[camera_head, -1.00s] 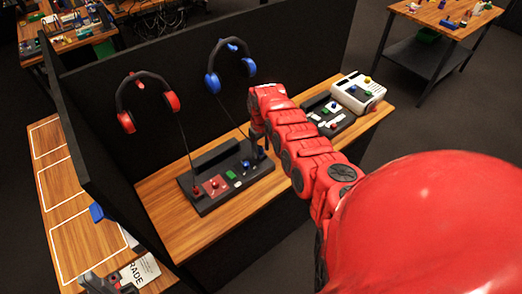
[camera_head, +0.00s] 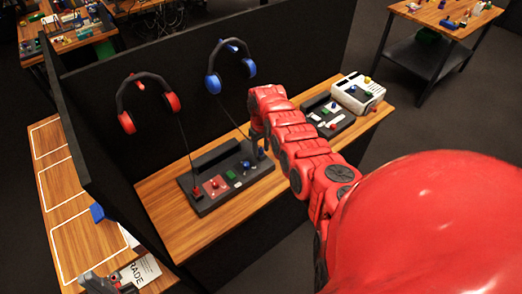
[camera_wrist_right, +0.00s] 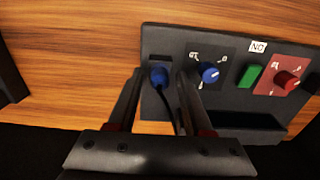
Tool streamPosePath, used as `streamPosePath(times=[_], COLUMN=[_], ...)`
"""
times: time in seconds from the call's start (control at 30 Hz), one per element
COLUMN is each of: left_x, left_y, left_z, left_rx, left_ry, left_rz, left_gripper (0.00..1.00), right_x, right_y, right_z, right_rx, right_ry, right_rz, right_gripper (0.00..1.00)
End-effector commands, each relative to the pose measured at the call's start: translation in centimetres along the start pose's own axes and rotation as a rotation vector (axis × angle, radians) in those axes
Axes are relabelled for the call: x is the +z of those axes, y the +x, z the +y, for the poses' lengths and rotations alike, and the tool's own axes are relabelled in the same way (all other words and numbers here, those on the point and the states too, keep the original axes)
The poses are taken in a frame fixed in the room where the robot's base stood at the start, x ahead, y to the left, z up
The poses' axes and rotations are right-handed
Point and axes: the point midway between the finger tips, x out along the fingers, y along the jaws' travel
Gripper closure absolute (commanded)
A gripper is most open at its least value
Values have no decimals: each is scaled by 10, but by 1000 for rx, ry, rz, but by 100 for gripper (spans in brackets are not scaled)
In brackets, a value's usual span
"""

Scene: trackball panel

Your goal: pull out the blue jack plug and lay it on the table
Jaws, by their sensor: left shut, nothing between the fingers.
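The blue jack plug (camera_wrist_right: 159,76) is seated at the end of the dark panel (camera_wrist_right: 218,97), with its dark cord trailing down between my fingers in the right wrist view. My right gripper (camera_wrist_right: 159,73) is open, with one finger on each side of the plug and visible gaps to it. In the head view my right gripper (camera_head: 259,146) is over the right end of the panel and mostly hides the plug. My left gripper (camera_head: 125,286) is shut and empty at the lower left, partly cut off by the frame. The wooden table (camera_head: 178,226) has bare wood in front of the panel.
A blue knob (camera_wrist_right: 209,73), green button (camera_wrist_right: 249,76) and red knob (camera_wrist_right: 287,80) sit along the panel. Blue (camera_head: 214,84) and red (camera_head: 127,122) headsets hang on the black partition (camera_head: 190,60). A second panel and white box (camera_head: 358,92) stand to the right.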

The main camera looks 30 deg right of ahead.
Motion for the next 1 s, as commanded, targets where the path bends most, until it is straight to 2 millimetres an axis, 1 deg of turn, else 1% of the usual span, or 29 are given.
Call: streamPosePath(times=[0.03, 0.17, 0.2, 0.27, 1.0], left_x=[0, 0, 0, 0, 0], left_y=[0, 0, 0, 0, 0], left_z=[0, 0, 0, 0, 0], left_rx=[0, 0, 0, 0, 0], left_ry=[0, 0, 0, 0, 0], left_rz=[0, 0, 0, 0, 0], left_gripper=[100, 100, 100, 100, 100], right_x=[0, 0, 0, 0, 0], right_y=[0, 0, 0, 0, 0], right_z=[0, 0, 0, 0, 0], right_rx=[0, 0, 0, 0, 0], right_ry=[0, 0, 0, 0, 0], right_rz=[0, 0, 0, 0, 0], right_gripper=[60, 84, 91, 100, 100])
